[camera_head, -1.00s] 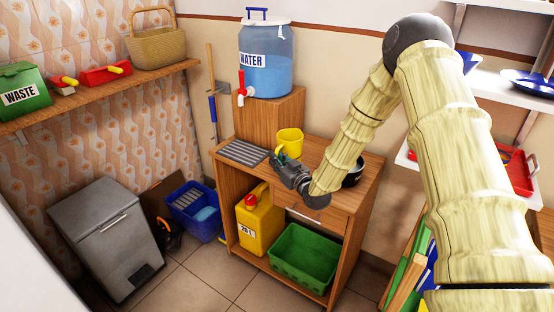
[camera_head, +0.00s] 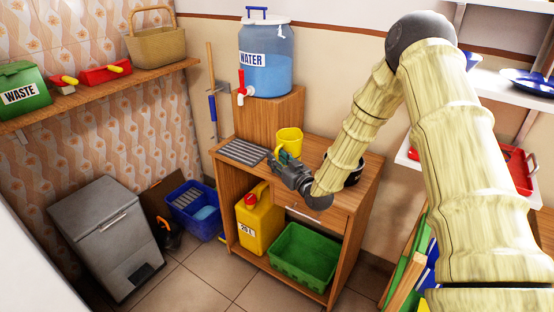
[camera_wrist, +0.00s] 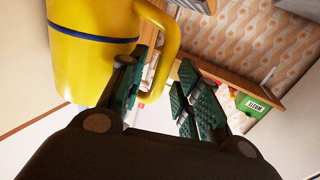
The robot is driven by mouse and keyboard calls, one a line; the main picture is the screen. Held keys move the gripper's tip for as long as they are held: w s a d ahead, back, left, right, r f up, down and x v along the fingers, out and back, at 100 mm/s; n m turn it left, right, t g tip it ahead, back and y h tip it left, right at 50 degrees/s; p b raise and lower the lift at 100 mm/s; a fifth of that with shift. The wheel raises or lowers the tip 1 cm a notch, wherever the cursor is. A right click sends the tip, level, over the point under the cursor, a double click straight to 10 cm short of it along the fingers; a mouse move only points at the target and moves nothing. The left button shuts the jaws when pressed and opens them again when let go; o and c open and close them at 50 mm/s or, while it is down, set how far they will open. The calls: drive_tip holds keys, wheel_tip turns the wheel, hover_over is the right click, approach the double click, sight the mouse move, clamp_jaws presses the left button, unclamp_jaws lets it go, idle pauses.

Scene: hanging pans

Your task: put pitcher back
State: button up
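The yellow pitcher (camera_head: 289,142) stands on the wooden cabinet top, in front of the raised block under the water dispenser. In the wrist view the pitcher (camera_wrist: 92,45) fills the upper left, with a dark blue band and its handle (camera_wrist: 172,45) toward the fingers. My gripper (camera_head: 279,158) is at the pitcher's near side. In the wrist view my gripper (camera_wrist: 163,95) is open. One finger is on the body side of the handle and the other is apart from it on the outer side. Whether the near finger touches the handle I cannot tell.
A grey slotted tray (camera_head: 243,152) lies left of the pitcher. The water dispenser (camera_head: 266,62) with a red tap (camera_head: 241,88) stands on a wooden block (camera_head: 268,118) behind. A dark round pot (camera_head: 354,172) is to the right, partly behind my arm.

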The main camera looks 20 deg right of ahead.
drive_tip(key=v, duration=1.1)
drive_tip(key=s+a+f+m+g+h, duration=0.1)
drive_tip(key=s+a+f+g, duration=0.3)
drive_tip(key=s+f, duration=0.65)
drive_tip(key=s+a+f+m+g+h, duration=0.15)
drive_tip(key=s+f+g, duration=0.5)
drive_tip(key=f, duration=0.75)
drive_tip(key=s+a+f+g+h, duration=0.1)
drive_tip(key=s+f+g, duration=0.2)
drive_tip(key=s, duration=1.1)
drive_tip(key=s+a+f+g+h, duration=0.1)
drive_tip(key=s+f+g, duration=0.3)
drive_tip(key=s, duration=1)
wheel_tip(320, 180, down, 2)
drive_tip(key=shift+s+f+m+b, duration=0.15)
drive_tip(key=shift+s+m+b, duration=0.1)
drive_tip(key=shift+m+b, duration=0.15)
drive_tip(key=shift+a, duration=0.15)
